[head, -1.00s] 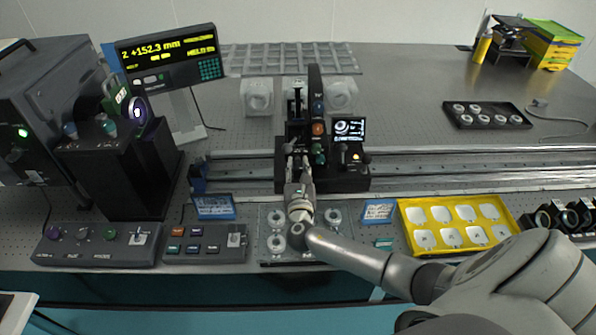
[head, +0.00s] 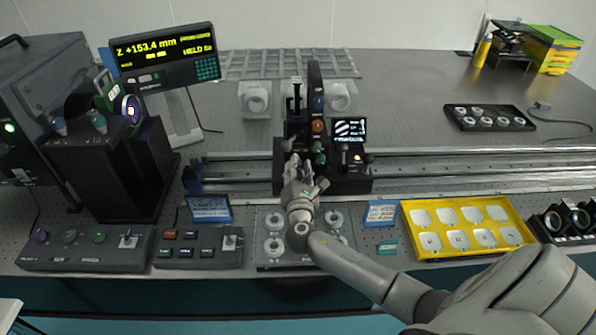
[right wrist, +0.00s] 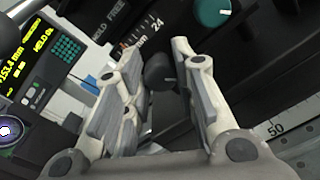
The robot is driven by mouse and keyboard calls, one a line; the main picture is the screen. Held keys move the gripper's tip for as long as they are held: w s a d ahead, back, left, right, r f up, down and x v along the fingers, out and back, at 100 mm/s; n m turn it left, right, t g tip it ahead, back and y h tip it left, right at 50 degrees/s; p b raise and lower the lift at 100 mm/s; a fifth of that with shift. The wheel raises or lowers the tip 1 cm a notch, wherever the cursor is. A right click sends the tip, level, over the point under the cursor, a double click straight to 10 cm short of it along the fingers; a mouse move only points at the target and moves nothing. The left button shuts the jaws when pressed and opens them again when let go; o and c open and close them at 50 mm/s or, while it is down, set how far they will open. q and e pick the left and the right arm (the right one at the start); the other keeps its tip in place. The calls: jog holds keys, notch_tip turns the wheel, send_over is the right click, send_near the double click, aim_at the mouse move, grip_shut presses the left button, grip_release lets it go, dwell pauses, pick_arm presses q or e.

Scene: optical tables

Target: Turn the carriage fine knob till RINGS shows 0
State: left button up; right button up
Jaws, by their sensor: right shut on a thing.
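The black carriage (head: 350,184) stands on the rail, with an upright post, coloured knobs and a small screen (head: 349,130) showing slanted light and dark stripes. Any RINGS figure is too small to read. My right gripper (head: 296,163) reaches the carriage's front left. In the right wrist view, a small dark knob with a white mark (right wrist: 160,72) sits between the fingertips of my right gripper (right wrist: 158,78), which is shut on it. I take it for the fine knob. The readout (head: 165,52) shows Z +153.4 mm and a HELD line. My left gripper is out of view.
A teal knob (right wrist: 212,12) lies close above the right fingertip. A yellow tray (head: 408,222) is at right, and two control boxes (head: 90,262) are at left.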

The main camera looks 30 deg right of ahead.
dwell(0.4)
jog(key=o, duration=1)
jog(key=shift+w+a, duration=0.1)
jog(key=shift+o, duration=0.2)
jog(key=v, duration=1.2)
